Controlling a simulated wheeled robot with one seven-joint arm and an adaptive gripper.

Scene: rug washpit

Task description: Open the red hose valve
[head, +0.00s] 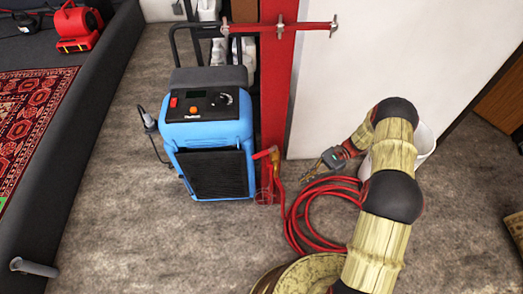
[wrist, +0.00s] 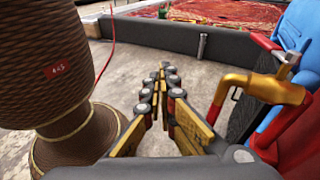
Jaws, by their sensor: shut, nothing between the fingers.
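The red hose valve has a brass body (head: 274,160) with a red lever handle (head: 262,154), low on the red post beside the blue machine. In the wrist view the brass body (wrist: 262,86) is large at the right, its spout pointing down and left. The red lever (wrist: 264,42) sticks out to the left from its top. My gripper (head: 304,178) is to the right of the valve in the head view, apart from it. In the wrist view my gripper (wrist: 162,70) is shut and empty, its fingertips together, left of the valve.
A red hose (head: 318,240) lies coiled on the floor below my gripper. A white bucket (head: 424,148) is behind my arm. Grey floor (head: 105,200) is open at left.

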